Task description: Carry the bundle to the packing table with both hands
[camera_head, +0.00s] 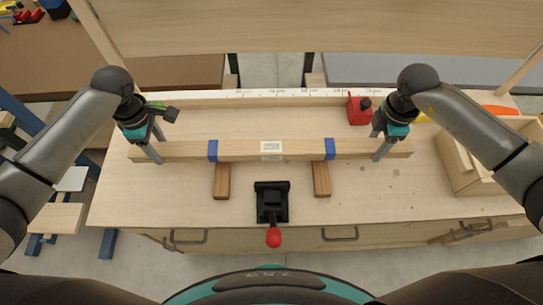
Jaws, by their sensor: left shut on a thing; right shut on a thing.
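The bundle (240,149) is a long pale wooden bar with a blue band near each end and a white label at its middle. It lies left to right above the workbench, over two brown wooden blocks (221,181); I cannot tell whether it touches them. My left gripper (152,152) is shut on the bundle near its left end. My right gripper (383,150) is shut on it near its right end. I cannot tell which table is the packing table.
The workbench (120,200) has a black clamp with a red knob (273,237) at its front middle. A red block (358,112) stands behind the bundle near my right gripper. A wooden tray (463,180) is at the right. A ruler strip (270,93) runs along the back.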

